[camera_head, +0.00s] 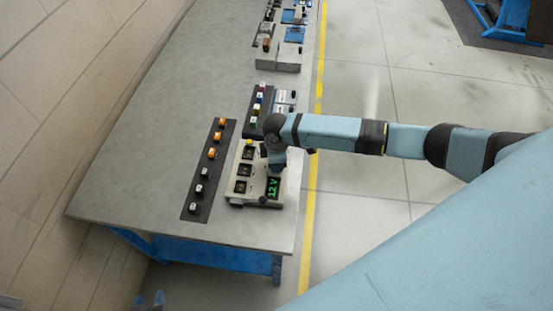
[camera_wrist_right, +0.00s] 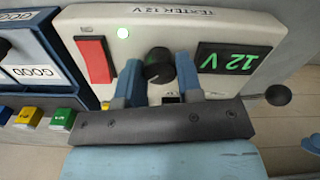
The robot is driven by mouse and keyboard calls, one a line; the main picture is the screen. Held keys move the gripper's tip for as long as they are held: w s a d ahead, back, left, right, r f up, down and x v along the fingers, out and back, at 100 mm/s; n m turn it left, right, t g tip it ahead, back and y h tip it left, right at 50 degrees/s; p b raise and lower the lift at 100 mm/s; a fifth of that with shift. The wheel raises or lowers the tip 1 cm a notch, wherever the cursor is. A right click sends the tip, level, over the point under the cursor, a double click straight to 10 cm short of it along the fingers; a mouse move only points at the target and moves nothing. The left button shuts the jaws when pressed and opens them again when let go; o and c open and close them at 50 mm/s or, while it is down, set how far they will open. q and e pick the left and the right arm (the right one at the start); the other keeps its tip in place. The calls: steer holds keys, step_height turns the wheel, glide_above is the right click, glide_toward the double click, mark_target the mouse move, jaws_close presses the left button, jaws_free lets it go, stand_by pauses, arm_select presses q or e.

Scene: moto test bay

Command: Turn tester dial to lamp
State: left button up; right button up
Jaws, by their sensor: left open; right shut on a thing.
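The tester (camera_head: 240,196) is a cream box near the bench's near end. It also shows in the right wrist view (camera_wrist_right: 230,30), labelled TESTER 12V. Its display (camera_wrist_right: 234,60) reads 12 V in green. Its black round dial (camera_wrist_right: 157,66) sits between the blue fingers of my right gripper (camera_wrist_right: 158,78), which is shut on it. In the head view my right gripper (camera_head: 275,168) is over the tester and hides the dial. My left gripper (camera_head: 149,301) shows only its blue fingertips at the lower left edge, open and empty, away from the tester.
Another panel with coloured buttons (camera_head: 260,106) stands behind. The bench's (camera_head: 140,160) left side is clear.

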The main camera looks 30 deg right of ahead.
arm_select(q)
steer(key=shift+w, duration=0.1)
arm_select(e)
steer(key=o, duration=0.9)
arm_select(q)
steer(key=shift+w+a+r, duration=0.1)
steer(key=shift+w+r, duration=0.1)
steer(key=shift+w, duration=0.05)
steer(key=shift+s, duration=0.1)
arm_select(e)
steer(key=shift+r, duration=0.1)
steer(key=shift+r, duration=0.3)
arm_select(q)
steer(key=shift+w+f+m+b, duration=0.25)
steer(key=shift+f+b, duration=0.35)
steer(key=shift+b, duration=0.35)
arm_select(e)
step_height(320, 180, up, 13)
